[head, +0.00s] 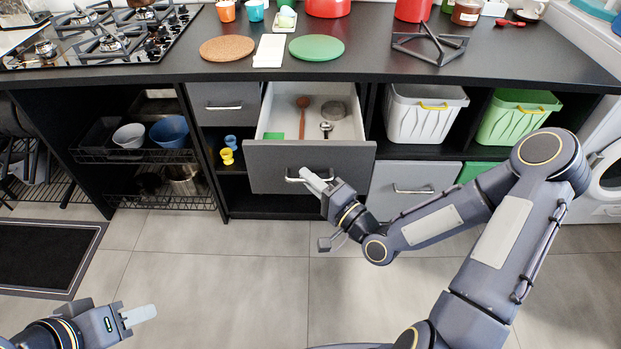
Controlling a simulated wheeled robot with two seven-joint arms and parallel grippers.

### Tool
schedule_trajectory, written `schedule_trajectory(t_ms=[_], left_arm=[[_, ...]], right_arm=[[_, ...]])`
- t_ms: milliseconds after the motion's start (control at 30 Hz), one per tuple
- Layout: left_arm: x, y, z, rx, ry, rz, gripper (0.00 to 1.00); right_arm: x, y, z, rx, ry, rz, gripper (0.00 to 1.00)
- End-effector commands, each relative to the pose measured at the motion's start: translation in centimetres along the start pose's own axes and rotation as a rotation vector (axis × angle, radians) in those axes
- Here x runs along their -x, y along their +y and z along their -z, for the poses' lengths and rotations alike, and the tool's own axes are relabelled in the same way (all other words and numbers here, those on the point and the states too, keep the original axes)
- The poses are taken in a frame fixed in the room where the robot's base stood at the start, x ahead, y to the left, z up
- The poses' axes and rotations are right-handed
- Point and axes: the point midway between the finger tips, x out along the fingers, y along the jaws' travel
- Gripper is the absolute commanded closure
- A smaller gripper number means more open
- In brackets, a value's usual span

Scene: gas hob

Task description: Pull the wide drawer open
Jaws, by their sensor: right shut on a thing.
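The wide drawer (311,155) stands pulled out from under the counter, with its white inside showing. A wooden spoon (302,117), a ladle (326,128), a round sieve-like thing (334,110) and a green item (273,136) lie in it. My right gripper (305,177) is at the front of this drawer, shut on its silver handle (290,179); the gripper hides the handle's right part. My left gripper (138,316) is at the bottom left above the floor, away from the drawer. Its fingers look close together, but their gap cannot be made out.
The countertop (380,65) holds a gas hob (110,35), a cork mat (227,48), a green mat (316,47) and a loose pan support (430,43). White (424,112) and green (515,116) bins stand on the right shelf. The floor before the drawer is clear.

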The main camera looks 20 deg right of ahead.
Motion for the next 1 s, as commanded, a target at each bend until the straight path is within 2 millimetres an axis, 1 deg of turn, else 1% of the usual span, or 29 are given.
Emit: schedule_trajectory(t_ms=[167, 200, 233, 467, 567, 667, 900, 1000], left_arm=[[0.0, 0.0, 0.0, 0.000, 0.000, 0.000, 0.64], [0.0, 0.0, 0.0, 0.000, 0.000, 0.000, 0.64], [0.0, 0.0, 0.0, 0.000, 0.000, 0.000, 0.64], [0.0, 0.0, 0.0, 0.000, 0.000, 0.000, 0.64], [0.0, 0.0, 0.0, 0.000, 0.000, 0.000, 0.64], [0.1, 0.1, 0.1, 0.000, 0.000, 0.000, 0.64], [0.3, 0.1, 0.1, 0.000, 0.000, 0.000, 0.64], [0.3, 0.1, 0.2, 0.000, 0.000, 0.000, 0.64]], right_arm=[[0.0, 0.1, 0.1, -0.001, 0.002, -0.002, 1.00], [0.0, 0.1, 0.1, -0.001, 0.002, -0.002, 0.84], [0.0, 0.1, 0.1, -0.001, 0.001, -0.002, 0.80], [0.0, 0.0, 0.0, 0.000, 0.001, -0.001, 0.80], [0.3, 0.1, 0.1, 0.000, 0.002, -0.002, 0.80], [1.5, 0.1, 0.1, -0.001, 0.003, -0.005, 0.80], [5.7, 0.1, 0.1, -0.002, 0.005, -0.005, 0.80], [6.9, 0.1, 0.1, 0.000, 0.004, -0.005, 0.80]])
